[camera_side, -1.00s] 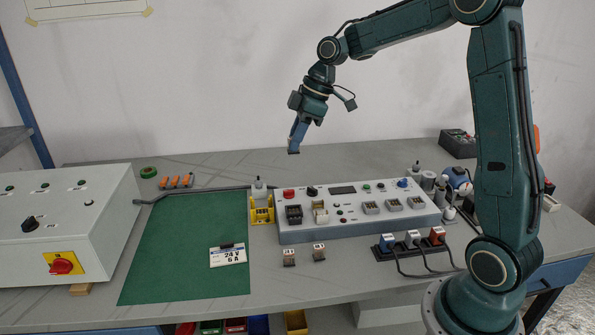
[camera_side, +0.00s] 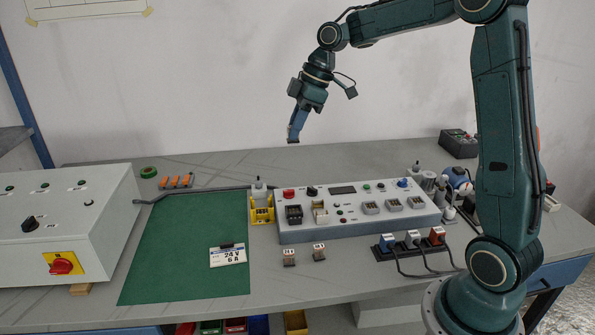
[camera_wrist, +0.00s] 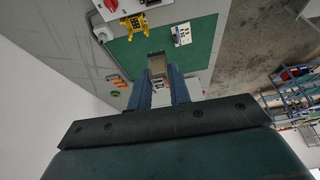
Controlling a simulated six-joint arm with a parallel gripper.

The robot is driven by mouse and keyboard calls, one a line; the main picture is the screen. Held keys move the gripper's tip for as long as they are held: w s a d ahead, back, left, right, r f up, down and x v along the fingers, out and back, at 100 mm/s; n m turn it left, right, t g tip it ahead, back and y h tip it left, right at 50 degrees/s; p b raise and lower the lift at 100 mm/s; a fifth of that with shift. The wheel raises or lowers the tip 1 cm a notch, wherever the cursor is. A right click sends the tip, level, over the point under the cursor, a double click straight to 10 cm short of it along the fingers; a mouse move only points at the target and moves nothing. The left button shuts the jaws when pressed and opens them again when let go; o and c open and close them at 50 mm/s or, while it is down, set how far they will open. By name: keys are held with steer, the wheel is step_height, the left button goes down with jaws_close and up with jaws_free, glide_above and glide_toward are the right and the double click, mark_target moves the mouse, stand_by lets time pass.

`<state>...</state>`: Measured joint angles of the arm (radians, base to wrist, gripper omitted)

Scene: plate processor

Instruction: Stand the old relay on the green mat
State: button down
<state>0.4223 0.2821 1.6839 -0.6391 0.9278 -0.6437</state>
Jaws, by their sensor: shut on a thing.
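My gripper (camera_side: 294,134) is shut on a small boxy relay (camera_wrist: 157,65), which I take to be the old relay. It is held high above the bench, and in the side view only a small dark end shows below the fingers. In the wrist view the relay sits between the blue fingertips. The green mat (camera_side: 180,270) lies flat on the bench, below and to the left of my gripper; it also shows in the wrist view (camera_wrist: 122,55). A white card marked 24 V 6 A (camera_side: 228,257) stands on its right part; the rest of the mat is bare.
A yellow holder (camera_side: 262,215) stands at the mat's right edge, beside the grey relay panel (camera_side: 350,230). Two small relays (camera_side: 304,255) stand in front of the panel. A white control box (camera_side: 60,215) is left of the mat. A dark cable runs along the mat's back edge.

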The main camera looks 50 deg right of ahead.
steer(key=w+a+f, duration=0.2)
steer(key=w+f, duration=0.1)
steer(key=w, duration=0.6)
steer(key=w+a+f, duration=0.2)
steer(key=w+a, duration=0.1)
steer(key=w, duration=0.7)
steer(key=shift+w+f, duration=0.2)
steer(key=shift+f, duration=0.2)
step_height(320, 180, down, 20)
stand_by(0.5)
steer(key=shift+f, duration=0.1)
steer(key=c, duration=1.3)
jaws_free()
